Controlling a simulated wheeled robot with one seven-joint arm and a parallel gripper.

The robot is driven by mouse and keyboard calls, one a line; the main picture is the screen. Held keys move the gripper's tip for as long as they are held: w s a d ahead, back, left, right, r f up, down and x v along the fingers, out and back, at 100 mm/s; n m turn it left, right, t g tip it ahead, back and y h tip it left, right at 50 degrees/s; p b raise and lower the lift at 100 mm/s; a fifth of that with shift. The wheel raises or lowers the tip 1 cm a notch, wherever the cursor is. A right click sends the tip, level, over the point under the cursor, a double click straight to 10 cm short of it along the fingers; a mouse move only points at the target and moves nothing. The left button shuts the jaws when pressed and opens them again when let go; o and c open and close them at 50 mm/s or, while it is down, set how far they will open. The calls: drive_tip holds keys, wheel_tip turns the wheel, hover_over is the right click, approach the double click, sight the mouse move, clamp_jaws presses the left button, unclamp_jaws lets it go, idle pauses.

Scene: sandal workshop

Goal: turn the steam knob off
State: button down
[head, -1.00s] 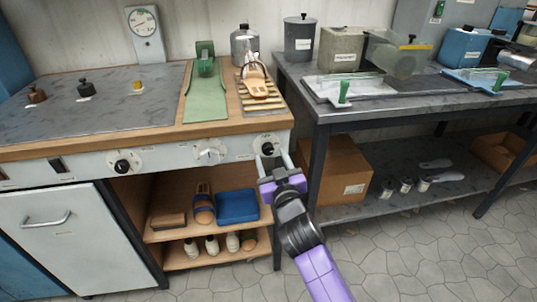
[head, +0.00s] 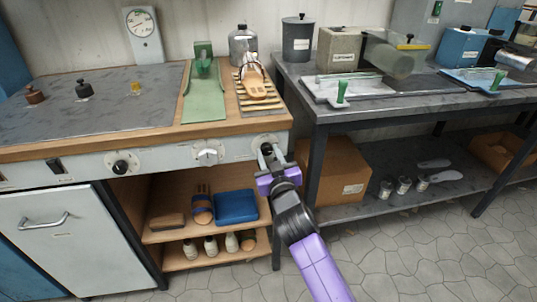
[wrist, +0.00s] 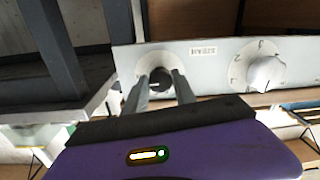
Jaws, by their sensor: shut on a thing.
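The control panel's front carries a black knob (head: 120,167) at left, a white pointer knob (head: 207,155) in the middle and another black knob (wrist: 160,80) at the right end. My gripper (head: 267,150) is at the right-end knob, with one finger on each side of it, shut on it. In the wrist view, the fingers (wrist: 161,88) straddle this dark knob, and the white knob (wrist: 267,73) stands apart with a marked dial. A small label (wrist: 203,50) sits beside the held knob; I cannot read it surely. The held knob's turn angle is mostly hidden.
Above the panel is a worktop (head: 90,147) with a green stand (head: 204,90) and a sandal (head: 255,85). A dark metal table (head: 385,112) stands close on the right. An open shelf (head: 170,235) with shoe parts lies below the panel.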

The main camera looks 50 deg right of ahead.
drive_tip(key=shift+n, duration=0.3)
drive_tip(key=n+p, duration=0.3)
drive_tip(key=n, duration=0.1)
drive_tip(key=shift+r, duration=0.2)
drive_tip(key=n+p, duration=0.2)
drive_tip(key=n, duration=0.2)
drive_tip(key=shift+n, duration=0.3)
drive_tip(key=n+p, duration=0.2)
drive_tip(key=n, duration=0.2)
drive_tip(key=shift+n+g+p, duration=0.3)
drive_tip(key=shift+n+p, duration=0.55)
drive_tip(key=shift+n, duration=1.35)
drive_tip(key=c, duration=1)
unclamp_jaws()
